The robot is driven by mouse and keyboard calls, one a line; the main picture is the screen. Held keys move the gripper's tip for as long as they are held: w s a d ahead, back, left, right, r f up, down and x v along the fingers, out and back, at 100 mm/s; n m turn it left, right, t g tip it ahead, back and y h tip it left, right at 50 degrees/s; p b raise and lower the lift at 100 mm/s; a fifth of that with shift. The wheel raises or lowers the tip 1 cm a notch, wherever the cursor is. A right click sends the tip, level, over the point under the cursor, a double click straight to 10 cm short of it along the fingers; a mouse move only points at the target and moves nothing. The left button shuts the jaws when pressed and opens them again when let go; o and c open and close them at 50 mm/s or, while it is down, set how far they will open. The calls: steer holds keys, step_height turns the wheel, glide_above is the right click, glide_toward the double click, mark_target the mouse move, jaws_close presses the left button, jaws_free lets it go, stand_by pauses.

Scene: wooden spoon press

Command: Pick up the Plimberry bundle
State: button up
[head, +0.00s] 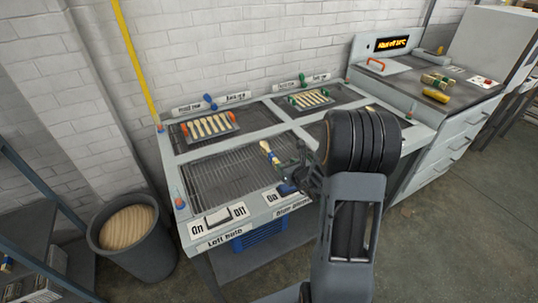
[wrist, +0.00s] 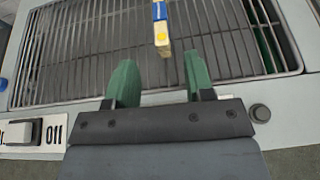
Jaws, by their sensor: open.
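A narrow pale wooden bundle (head: 269,153) with a blue band lies on the front left grate (head: 225,185) of the press table. In the wrist view this bundle (wrist: 162,36) shows its blue band and a yellow dot on its near end. No name can be read on it, so I cannot tell from lettering that it is the Plimberry bundle. My gripper (wrist: 157,72) is open and empty, its green fingers apart. The bundle's near end is just beyond the fingertips, roughly centred between them. In the head view my gripper (head: 292,168) is low over the grate, partly hidden by my arm.
Two orange- and green-ended racks of spoons, the left rack (head: 210,126) and right rack (head: 311,98), sit on the back grates. A side counter (head: 420,85) holds more bundles. A grey bin (head: 130,240) stands at left. A switch (wrist: 36,131) is at the panel's front edge.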

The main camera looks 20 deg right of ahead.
mark_target(276, 159)
steer(key=shift+p+x, duration=0.65)
steer(key=shift+x, duration=3.45)
steer(key=shift+f, duration=0.1)
jaws_close()
